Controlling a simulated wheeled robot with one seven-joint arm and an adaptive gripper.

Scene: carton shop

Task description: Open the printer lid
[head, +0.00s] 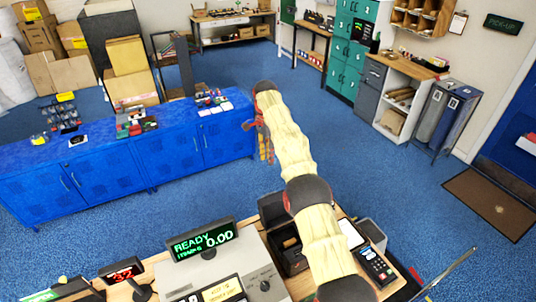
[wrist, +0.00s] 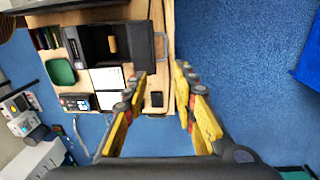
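A black box-like device (head: 291,262), which looks like the printer, sits on the wooden counter beside the scale, partly behind my arm. A dark panel (head: 272,208) stands up at its far side, and a tan piece lies in its dark inside. In the wrist view the device (wrist: 88,46) is at upper left, with the dark panel (wrist: 138,42) along its right side; it appears open. My gripper (wrist: 161,73) is open and empty, with yellow fingers apart, clear of the device. In the head view my gripper (head: 265,140) hangs beyond the counter, in front of the blue cabinets.
A scale with a green READY display (head: 203,240) stands left of the device. A card terminal (head: 376,265) and white paper (head: 350,233) lie to its right. A dark phone (wrist: 157,99) lies near the counter's edge. Blue cabinets (head: 110,174) stand beyond open blue floor.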

